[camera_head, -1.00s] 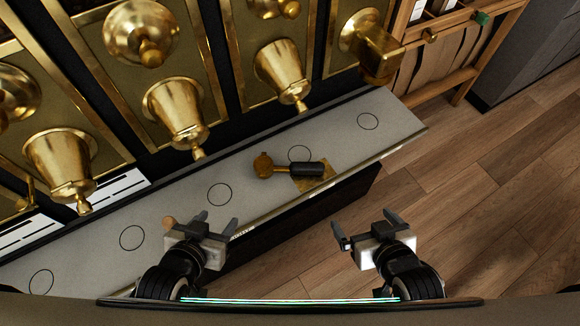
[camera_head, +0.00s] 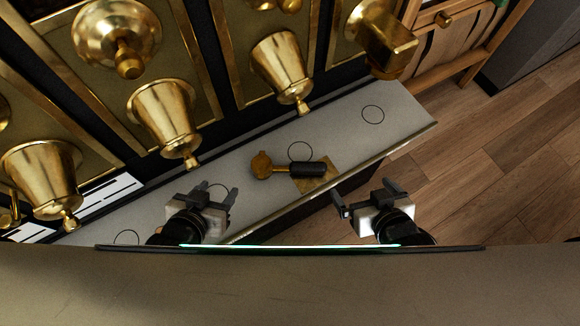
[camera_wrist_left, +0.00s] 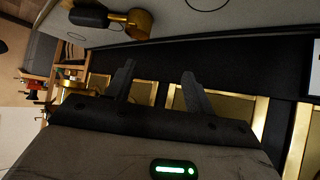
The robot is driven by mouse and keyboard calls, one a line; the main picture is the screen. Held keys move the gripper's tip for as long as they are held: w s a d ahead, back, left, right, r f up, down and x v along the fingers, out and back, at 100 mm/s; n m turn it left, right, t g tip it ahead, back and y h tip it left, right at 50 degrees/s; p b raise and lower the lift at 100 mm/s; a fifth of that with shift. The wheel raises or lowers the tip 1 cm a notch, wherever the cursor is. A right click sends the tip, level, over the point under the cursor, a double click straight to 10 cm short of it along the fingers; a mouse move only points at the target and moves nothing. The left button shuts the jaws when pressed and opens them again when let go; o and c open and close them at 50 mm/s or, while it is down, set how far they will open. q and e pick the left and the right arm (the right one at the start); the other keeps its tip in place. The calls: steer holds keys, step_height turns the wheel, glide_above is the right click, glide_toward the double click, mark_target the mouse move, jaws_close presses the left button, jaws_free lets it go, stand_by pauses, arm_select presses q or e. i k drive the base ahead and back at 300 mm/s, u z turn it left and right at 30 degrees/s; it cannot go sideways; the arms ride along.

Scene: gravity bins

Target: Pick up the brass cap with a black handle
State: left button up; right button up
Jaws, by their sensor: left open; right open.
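The brass cap (camera_head: 262,165) with a black handle (camera_head: 305,169) lies on its side on the grey counter, its handle pointing right over a square brass plate (camera_head: 315,183). It also shows at the top left of the left wrist view (camera_wrist_left: 137,23). My left gripper (camera_head: 218,196) is open and empty, left of and nearer than the cap, at the counter's front part. My right gripper (camera_head: 365,198) is open and empty, to the right of the plate, near the counter's front edge.
Several brass gravity bins with tapered spouts (camera_head: 165,120) hang above the back of the counter (camera_head: 225,165). Printed circles mark the counter. A wooden rack (camera_head: 450,45) stands at the back right. Wooden floor (camera_head: 490,150) is clear at the right.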

mark_target(262, 167)
steer(key=z, duration=1.8)
steer(key=k, duration=0.95)
steer(key=u, duration=0.45)
